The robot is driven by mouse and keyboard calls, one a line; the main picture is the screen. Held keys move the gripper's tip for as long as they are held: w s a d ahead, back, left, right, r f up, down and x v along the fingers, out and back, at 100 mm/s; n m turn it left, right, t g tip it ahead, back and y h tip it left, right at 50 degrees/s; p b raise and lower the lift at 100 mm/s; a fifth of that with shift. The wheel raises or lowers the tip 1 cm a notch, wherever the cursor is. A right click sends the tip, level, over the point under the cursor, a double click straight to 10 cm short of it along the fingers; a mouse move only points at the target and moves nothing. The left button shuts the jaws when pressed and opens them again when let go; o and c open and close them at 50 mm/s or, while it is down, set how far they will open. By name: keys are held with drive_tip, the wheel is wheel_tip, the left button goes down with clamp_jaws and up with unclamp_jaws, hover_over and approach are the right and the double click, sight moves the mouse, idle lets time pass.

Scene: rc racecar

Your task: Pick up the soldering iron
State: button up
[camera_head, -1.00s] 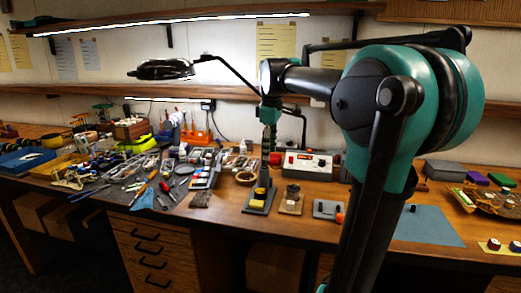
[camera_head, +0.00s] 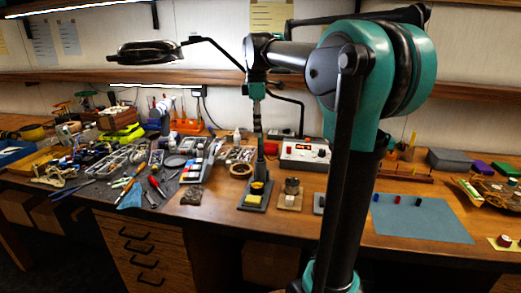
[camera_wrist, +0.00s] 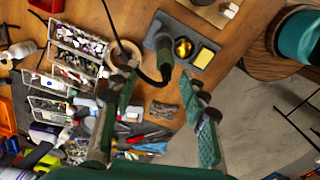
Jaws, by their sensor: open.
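The soldering iron (camera_wrist: 163,52) has a dark green handle and a black cable. In the wrist view it stands at a grey stand (camera_wrist: 190,25) with a gold wire ball (camera_wrist: 183,47) and a yellow sponge (camera_wrist: 205,57). The stand also shows on the bench in the head view (camera_head: 247,205), where I cannot clearly separate the iron from my arm. My gripper (camera_wrist: 161,93) is open, with its fingers spread. In the wrist view the iron's handle lies just beyond the fingertips, between their lines. Nothing is held.
A solder station (camera_head: 303,153) stands behind the stand. A tape roll (camera_head: 241,170) and parts trays (camera_head: 203,158) lie to the left. A small wooden holder (camera_head: 289,201) is close on the right. A blue mat (camera_head: 425,220) lies farther right. A shelf (camera_head: 200,82) runs above the bench.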

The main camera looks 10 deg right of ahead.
sight(260, 158)
wheel_tip(260, 158, down, 3)
drive_tip(key=shift+r, duration=0.1)
drive_tip(key=shift+s+d+f, duration=0.1)
drive_tip(key=shift+d+f, duration=0.05)
drive_tip(key=shift+f, duration=0.75)
drive_tip(key=shift+s+d+f, duration=0.1)
drive_tip(key=shift+d+f, duration=0.05)
drive_tip(key=shift+f, duration=0.7)
drive_tip(key=shift+s+d+f, duration=0.1)
drive_tip(key=shift+d+f, duration=0.05)
drive_tip(key=shift+f, duration=0.75)
drive_tip(key=shift+w, duration=0.1)
clamp_jaws()
